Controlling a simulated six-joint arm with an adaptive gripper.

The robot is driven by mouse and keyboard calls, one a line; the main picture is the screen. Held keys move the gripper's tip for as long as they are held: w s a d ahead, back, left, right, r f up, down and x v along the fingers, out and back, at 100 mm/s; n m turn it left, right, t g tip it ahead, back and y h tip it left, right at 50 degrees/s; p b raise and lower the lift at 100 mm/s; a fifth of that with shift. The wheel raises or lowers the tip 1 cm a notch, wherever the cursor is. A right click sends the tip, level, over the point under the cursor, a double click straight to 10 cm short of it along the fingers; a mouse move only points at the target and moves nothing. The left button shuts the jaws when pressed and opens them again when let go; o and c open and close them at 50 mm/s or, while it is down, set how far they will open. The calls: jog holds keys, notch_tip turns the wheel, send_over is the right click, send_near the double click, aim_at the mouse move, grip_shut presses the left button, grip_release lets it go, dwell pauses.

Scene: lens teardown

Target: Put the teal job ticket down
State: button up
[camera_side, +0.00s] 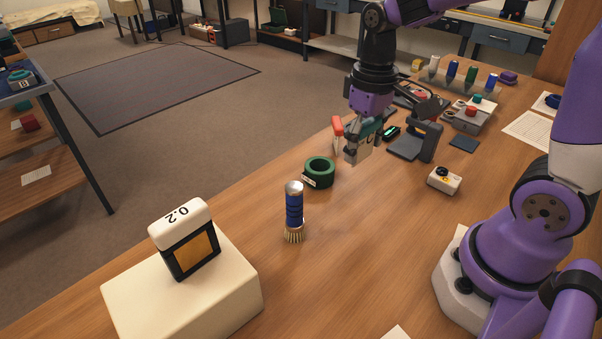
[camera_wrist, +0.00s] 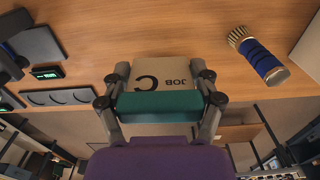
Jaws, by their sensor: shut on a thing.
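The teal job ticket shows in the wrist view as a teal bar (camera_wrist: 160,104) with a beige card marked "JOB" and "C" (camera_wrist: 160,76). My gripper (camera_wrist: 160,100) is shut on it, with a finger at each side of the bar. In the side view my gripper (camera_side: 356,150) points down near the far table edge, and the ticket's beige face (camera_side: 365,149) is partly hidden by the fingers. The ticket looks held up over the wooden table (camera_side: 340,240); I cannot tell the gap under it.
A green ring (camera_side: 319,171) and an upright blue-handled brush (camera_side: 294,210) stand left of my gripper. A cream block (camera_side: 185,295) carries a "0.2" gauge (camera_side: 188,240). The table's middle is clear.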

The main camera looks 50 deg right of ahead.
aim_at(326, 304)
jog(key=s+a+n, duration=0.2)
jog(key=a+n, duration=0.2)
jog(key=a, duration=0.8)
jog(key=shift+s+f+n, duration=0.25)
jog(key=shift+s+n, duration=0.15)
jog(key=s+a+n, duration=0.1)
jog(key=s+a, duration=0.1)
jog(key=s+a+n, duration=0.1)
jog(key=a, duration=0.1)
jog(key=s+a+f+n, duration=0.1)
jog(key=s+a+n, duration=0.1)
jog(key=a, duration=0.1)
jog(key=shift+s+f, duration=0.1)
jog(key=shift+s, duration=0.2)
jog(key=shift+n, duration=0.3)
jog(key=f, duration=0.7)
jog(key=shift+s+a+f, duration=0.35)
jog(key=shift+s+f, duration=0.05)
jog(key=shift+f, duration=0.15)
jog(key=o, duration=0.9)
jog(key=shift+f, duration=0.1)
